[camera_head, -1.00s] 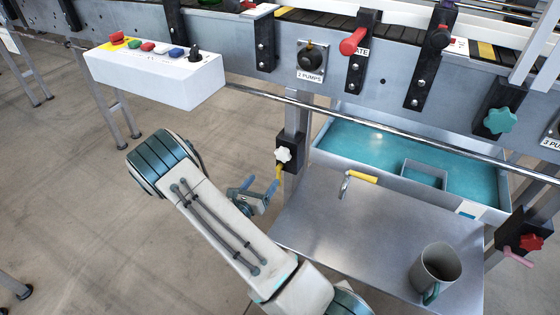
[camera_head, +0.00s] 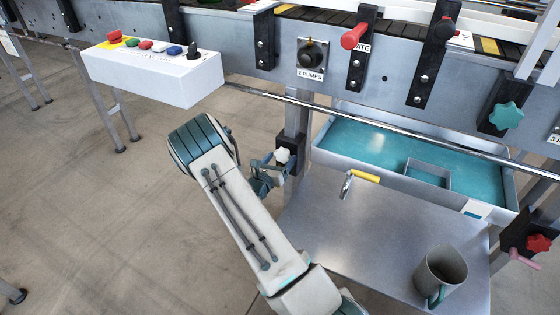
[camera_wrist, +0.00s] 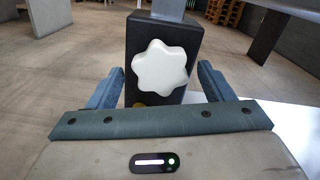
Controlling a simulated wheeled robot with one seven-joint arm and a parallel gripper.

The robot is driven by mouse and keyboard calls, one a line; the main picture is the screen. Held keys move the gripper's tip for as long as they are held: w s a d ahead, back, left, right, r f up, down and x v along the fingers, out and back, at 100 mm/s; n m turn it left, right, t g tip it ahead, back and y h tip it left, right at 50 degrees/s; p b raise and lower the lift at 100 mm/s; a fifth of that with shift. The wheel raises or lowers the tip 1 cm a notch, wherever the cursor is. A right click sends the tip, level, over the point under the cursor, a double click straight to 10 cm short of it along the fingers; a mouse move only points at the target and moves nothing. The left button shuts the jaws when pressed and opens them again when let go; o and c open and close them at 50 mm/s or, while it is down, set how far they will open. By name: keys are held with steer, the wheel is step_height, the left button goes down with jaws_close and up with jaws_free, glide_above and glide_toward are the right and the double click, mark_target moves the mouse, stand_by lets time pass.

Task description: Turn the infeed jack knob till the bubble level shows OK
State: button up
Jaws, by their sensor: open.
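A white star-shaped knob (camera_head: 283,155) sits on a black block (camera_head: 297,158) on the machine's leg; I take it for the infeed jack knob. In the wrist view the knob (camera_wrist: 160,67) faces me, centred on its block (camera_wrist: 190,42). My gripper (camera_head: 266,168) is at the knob in the head view. In the wrist view my gripper (camera_wrist: 161,72) is open, with one finger on each side of the knob and a visible gap on both sides. I cannot make out a bubble level or its reading in either view.
A steel shelf (camera_head: 325,225) lies right of the leg, with a grey mug (camera_head: 440,272) and a yellow-handled tap (camera_head: 362,178). A teal-lined tray (camera_head: 385,150) is behind it. A rail (camera_head: 350,118) runs above. A white button box (camera_head: 155,72) is upper left.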

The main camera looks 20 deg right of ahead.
steer(key=c, duration=1)
steer(key=shift+o, duration=0.2)
steer(key=shift+m, duration=0.4)
steer(key=m+b, duration=0.1)
steer(key=m, duration=0.4)
steer(key=shift+a+f+m, duration=0.1)
steer(key=shift+m, duration=0.3)
steer(key=m+b, duration=0.2)
steer(key=m, duration=0.2)
steer(key=shift+w+a+m, duration=0.1)
steer(key=shift+m, duration=0.3)
steer(key=shift+m+b, duration=0.3)
steer(key=shift+a, duration=0.1)
steer(key=o, duration=1)
steer(key=shift+a, duration=0.1)
steer(key=shift+c, duration=0.2)
steer(key=shift+d, duration=0.2)
